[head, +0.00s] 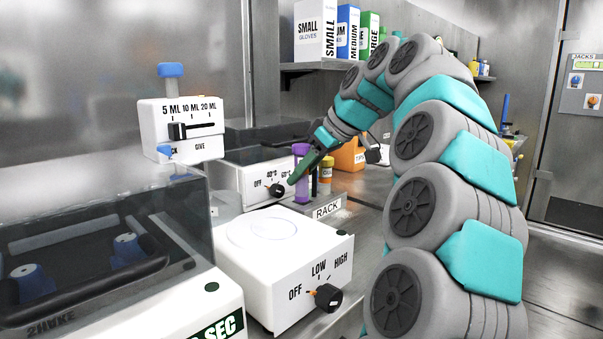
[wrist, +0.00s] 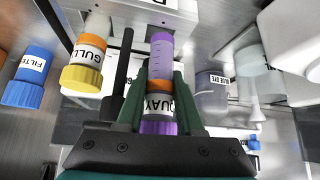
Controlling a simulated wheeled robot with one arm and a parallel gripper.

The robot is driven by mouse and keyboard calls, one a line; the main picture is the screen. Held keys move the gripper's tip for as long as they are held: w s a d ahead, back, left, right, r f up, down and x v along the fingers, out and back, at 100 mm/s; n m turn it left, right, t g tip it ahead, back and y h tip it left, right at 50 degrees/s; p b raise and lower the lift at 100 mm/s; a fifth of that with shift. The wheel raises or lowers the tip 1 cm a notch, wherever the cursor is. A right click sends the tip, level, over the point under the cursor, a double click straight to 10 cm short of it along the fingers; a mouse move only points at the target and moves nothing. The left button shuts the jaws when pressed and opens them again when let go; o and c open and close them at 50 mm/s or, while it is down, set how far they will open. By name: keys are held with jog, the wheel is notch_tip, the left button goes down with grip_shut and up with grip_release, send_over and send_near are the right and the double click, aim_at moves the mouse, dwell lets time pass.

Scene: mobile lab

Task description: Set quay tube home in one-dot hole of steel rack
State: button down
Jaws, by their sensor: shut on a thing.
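The quay tube (wrist: 161,50) has a purple cap, an orange band and a white QUAY label. My gripper (wrist: 160,76) is shut on it, with a green finger on each side of the label. In the head view the purple tube (head: 301,190) looks upright, with my gripper (head: 295,178) at it. The gull tube (wrist: 90,50), with a yellow cap and an orange band, is beside it and apart; it also shows in the head view (head: 325,181). The rack's holes and dot marks cannot be made out.
A blue FILTER bottle (wrist: 32,72), a blue dye bottle (wrist: 212,83) and a clear vessel (wrist: 258,75) stand around my gripper. A white LOW/HIGH machine (head: 285,262) is in front of the rack label, and a dial box (head: 250,183) is behind-left.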

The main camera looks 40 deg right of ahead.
jog(key=shift+f, duration=0.4)
jog(key=shift+r, duration=0.35)
jog(key=shift+w+d, duration=0.25)
jog(key=shift+d, duration=0.35)
dwell(1.8)
jog(key=shift+d, duration=0.1)
jog(key=shift+f+b, duration=0.3)
jog(key=shift+f, duration=0.05)
dwell(0.3)
jog(key=shift+r, duration=0.2)
jog(key=shift+r, duration=0.15)
jog(key=shift+w+d+p, duration=0.55)
jog(key=shift+d, duration=0.15)
dwell(1.8)
